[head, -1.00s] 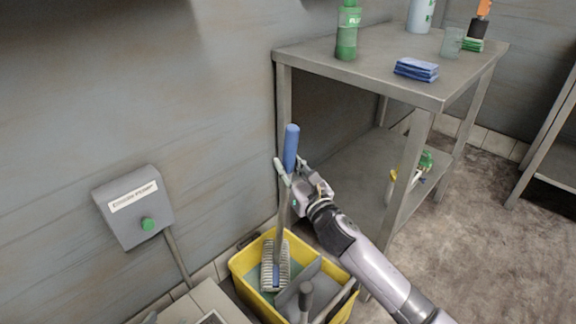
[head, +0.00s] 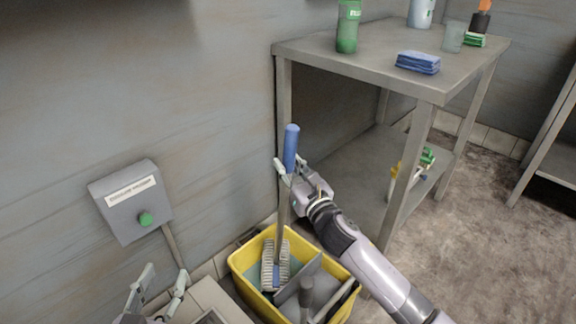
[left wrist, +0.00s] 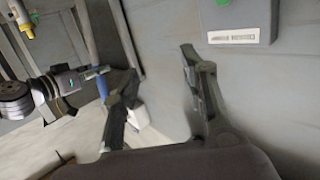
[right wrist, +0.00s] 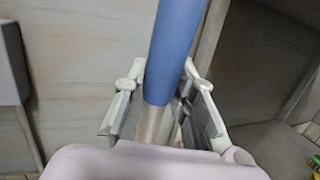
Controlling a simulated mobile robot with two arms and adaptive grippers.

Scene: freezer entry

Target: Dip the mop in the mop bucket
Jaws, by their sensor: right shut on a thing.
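The mop (head: 281,215) stands nearly upright, with a blue grip (head: 291,148), a grey shaft and a pale striped head (head: 275,268). Its head is inside the yellow mop bucket (head: 243,277), at the left part over greenish water. My right gripper (head: 287,178) is shut on the mop handle just below the blue grip; the right wrist view shows the handle (right wrist: 172,60) between its fingers. My left gripper (head: 163,290) is at the bottom left of the head view, left of the bucket. Its fingers are apart and empty in the left wrist view (left wrist: 160,95).
A grey wall box with a green button (head: 146,219) is on the wall at left. A metal table (head: 370,60) with bottles and blue cloths stands behind the bucket. A grey wringer part with a handle (head: 306,292) fills the bucket's right side. Floor is clear at right.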

